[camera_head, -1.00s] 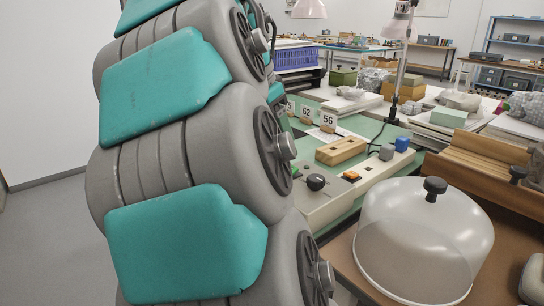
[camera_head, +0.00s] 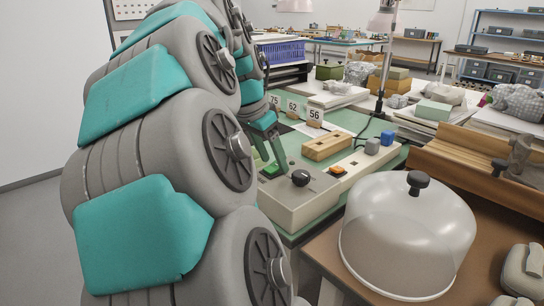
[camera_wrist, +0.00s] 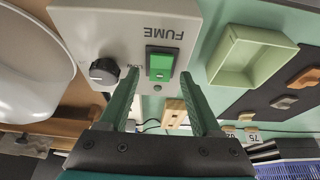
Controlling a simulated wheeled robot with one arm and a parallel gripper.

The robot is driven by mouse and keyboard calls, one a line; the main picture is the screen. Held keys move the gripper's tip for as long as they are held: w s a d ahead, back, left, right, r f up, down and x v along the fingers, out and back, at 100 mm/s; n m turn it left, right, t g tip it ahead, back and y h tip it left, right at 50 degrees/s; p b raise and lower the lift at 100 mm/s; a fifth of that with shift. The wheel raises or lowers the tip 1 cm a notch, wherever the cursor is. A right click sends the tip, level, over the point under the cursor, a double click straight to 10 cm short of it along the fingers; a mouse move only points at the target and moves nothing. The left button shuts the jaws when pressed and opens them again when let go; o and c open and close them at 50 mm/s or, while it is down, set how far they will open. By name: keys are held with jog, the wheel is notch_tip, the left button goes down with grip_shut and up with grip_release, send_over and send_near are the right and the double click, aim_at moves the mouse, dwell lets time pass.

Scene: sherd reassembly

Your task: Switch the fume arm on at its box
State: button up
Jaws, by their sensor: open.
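The fume box (camera_head: 285,208) is a pale box at the front of the green bench; in the wrist view its top (camera_wrist: 110,28) shows the word FUME upside down. A green rocker switch (camera_wrist: 161,65) in a dark frame sits on it, and it also shows in the head view (camera_head: 270,170). I cannot tell which way the rocker is set. A black knob (camera_wrist: 103,71) with LOW beside it is to the left. My gripper (camera_wrist: 160,76) is open and empty, its green fingers either side of the switch in the wrist view. Contact cannot be told.
A clear dome (camera_head: 408,235) with a black knob stands right of the box. A wooden block (camera_head: 326,146) and number cards (camera_head: 293,107) are behind it. A pale green tray (camera_wrist: 252,57) lies beside the box. A lamp post (camera_head: 387,65) rises behind.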

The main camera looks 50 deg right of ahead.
jog(key=shift+f, duration=0.1)
grip_shut()
dwell(0.5)
